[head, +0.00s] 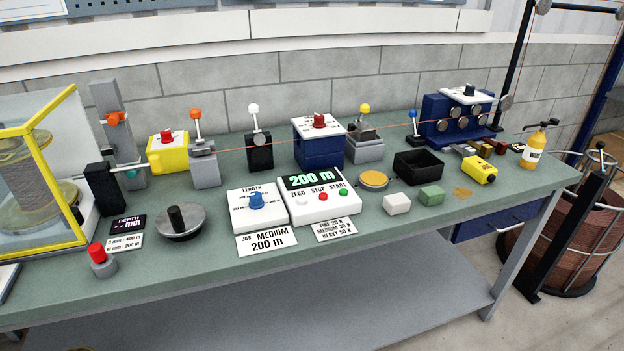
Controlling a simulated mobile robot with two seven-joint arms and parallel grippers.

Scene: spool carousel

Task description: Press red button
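A red button cap (97,251) sits on a short grey cylinder at the front left of the green bench. A smaller red button (323,196) sits under the word STOP on the white control box (300,207), whose display reads 200 m. It lies between a white ZERO button (303,201) and a green START button (343,192). Neither of my grippers shows in this view, and nothing touches either red button.
The green bench (225,297) carries a yellow-framed clear case (70,100) at left. Several levered posts stand behind the control box; a LENGTH dial box (257,214) is beside it. A black bin (417,166) stands at right. The bench's front strip is largely clear.

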